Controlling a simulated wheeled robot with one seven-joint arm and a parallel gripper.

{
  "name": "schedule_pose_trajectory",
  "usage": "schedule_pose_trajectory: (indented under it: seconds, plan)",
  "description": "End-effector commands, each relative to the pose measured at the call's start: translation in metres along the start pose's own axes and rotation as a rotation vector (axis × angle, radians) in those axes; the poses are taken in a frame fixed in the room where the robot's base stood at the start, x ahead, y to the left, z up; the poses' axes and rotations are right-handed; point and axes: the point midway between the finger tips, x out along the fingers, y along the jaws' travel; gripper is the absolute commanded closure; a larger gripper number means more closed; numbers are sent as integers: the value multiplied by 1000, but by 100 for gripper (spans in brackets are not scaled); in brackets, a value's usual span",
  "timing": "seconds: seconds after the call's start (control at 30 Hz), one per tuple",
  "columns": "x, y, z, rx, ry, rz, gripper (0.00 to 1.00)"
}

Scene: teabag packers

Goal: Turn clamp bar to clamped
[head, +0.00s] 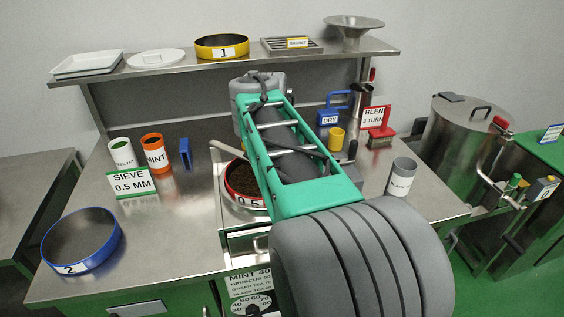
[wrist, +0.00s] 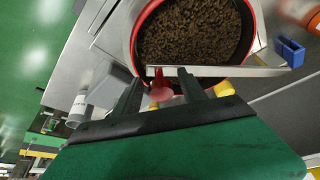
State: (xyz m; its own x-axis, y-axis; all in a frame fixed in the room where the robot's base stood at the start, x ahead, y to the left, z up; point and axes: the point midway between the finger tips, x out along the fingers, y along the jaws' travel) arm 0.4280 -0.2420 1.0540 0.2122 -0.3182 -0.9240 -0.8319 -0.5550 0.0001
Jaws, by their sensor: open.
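The clamp bar (wrist: 235,71) is a pale metal bar along one edge of the red-rimmed sieve (wrist: 140,22) in the wrist view. A red knob (wrist: 158,90) shows near one end of it. In the head view part of the bar (head: 228,153) shows at the back left of the sieve (head: 230,186); my arm hides the rest. The sieve holds dark brown granules. My gripper (wrist: 160,80) is open, with one finger on each side of the red knob. I cannot tell whether the fingers touch it. The gripper is hidden in the head view.
A blue sieve (head: 82,240) lies front left. A yellow cup (head: 336,139) and a grey can (head: 402,176) stand right. A shelf (head: 240,55) runs behind.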

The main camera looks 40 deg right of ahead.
Motion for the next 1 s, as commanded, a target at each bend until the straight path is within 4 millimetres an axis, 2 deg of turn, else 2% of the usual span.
schedule_pose_trajectory:
  seconds: [0.13,0.3,0.47,0.9,0.97,1.0]
  plan:
    - [-15,-1,-1,-1,3,-2,51]
    - [-52,-1,-1,-1,3,-3,51]
    - [-75,0,0,-2,1,-1,51]
    - [-78,0,2,-7,0,-2,51]
    - [-76,-4,10,-48,-2,-9,51]
    - [-72,-11,22,-104,-7,-19,51]
